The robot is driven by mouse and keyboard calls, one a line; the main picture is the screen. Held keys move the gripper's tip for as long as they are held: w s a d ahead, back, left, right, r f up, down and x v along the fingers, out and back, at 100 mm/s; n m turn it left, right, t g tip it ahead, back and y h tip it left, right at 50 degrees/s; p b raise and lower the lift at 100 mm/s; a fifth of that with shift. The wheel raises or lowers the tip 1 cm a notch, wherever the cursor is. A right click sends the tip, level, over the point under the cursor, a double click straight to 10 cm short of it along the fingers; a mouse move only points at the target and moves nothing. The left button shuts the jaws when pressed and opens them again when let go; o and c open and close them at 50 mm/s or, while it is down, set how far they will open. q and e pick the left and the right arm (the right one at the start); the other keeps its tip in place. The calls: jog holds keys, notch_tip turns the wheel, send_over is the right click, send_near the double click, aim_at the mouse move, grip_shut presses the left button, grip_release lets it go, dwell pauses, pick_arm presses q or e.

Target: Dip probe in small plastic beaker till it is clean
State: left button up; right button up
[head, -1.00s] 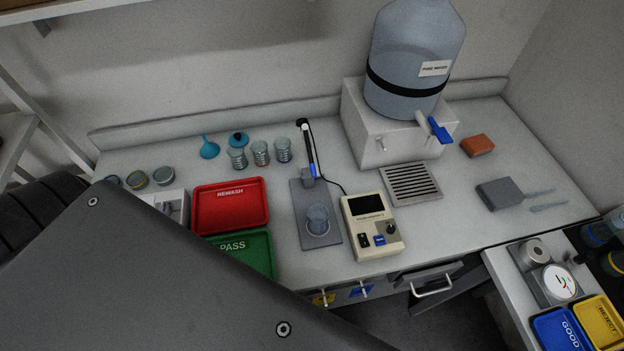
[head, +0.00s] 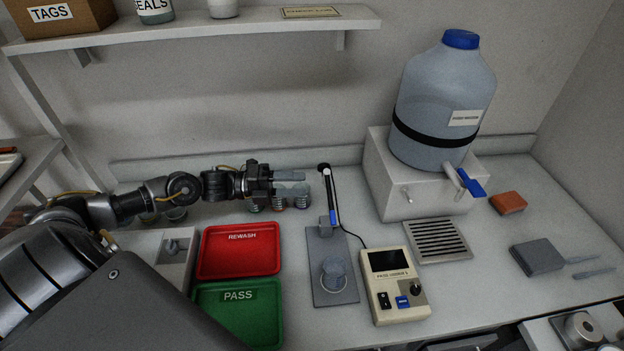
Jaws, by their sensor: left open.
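The probe (head: 332,198), a slim white, black and blue stick, stands upright in its holder at the back of a grey stand plate. A small clear plastic beaker (head: 335,273) sits on the front part of that plate. My left gripper (head: 304,182) is open, its fingers pointing right, to the left of the probe's top. It is over the row of small glass jars (head: 278,203), whose tops it hides. I see nothing between its fingers. My right gripper is out of view.
A beige meter (head: 393,287) stands right of the stand, its cable running to the probe. Red REWASH (head: 241,271) and green PASS trays (head: 270,315) lie left. A large water bottle (head: 440,110) on a white block stands at the back right, beside a drain grate (head: 437,240). A shelf (head: 260,30) hangs above.

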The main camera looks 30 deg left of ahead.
aim_at(320, 167)
pick_arm(q)
jog(key=w+a+m+t+y, duration=0.1)
jog(key=w+a, duration=0.1)
jog(key=a, duration=0.3)
jog(key=p+x, duration=0.1)
jog(key=x, duration=0.2)
jog(key=p+x, duration=0.1)
jog(key=x, duration=0.2)
jog(key=r+p+x, duration=0.1)
jog(key=x, duration=0.2)
jog(key=shift+w+d+p, duration=0.25)
jog(key=shift+w+p, duration=0.1)
jog(key=shift+w+d+f, duration=0.15)
jog(key=shift+w+d, duration=0.15)
jog(key=shift+d, duration=0.1)
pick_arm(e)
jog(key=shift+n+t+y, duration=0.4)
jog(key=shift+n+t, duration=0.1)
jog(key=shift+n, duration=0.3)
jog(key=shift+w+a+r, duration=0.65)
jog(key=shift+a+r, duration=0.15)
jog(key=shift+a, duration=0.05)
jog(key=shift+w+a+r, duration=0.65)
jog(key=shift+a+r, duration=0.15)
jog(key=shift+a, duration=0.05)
pick_arm(q)
grip_shut()
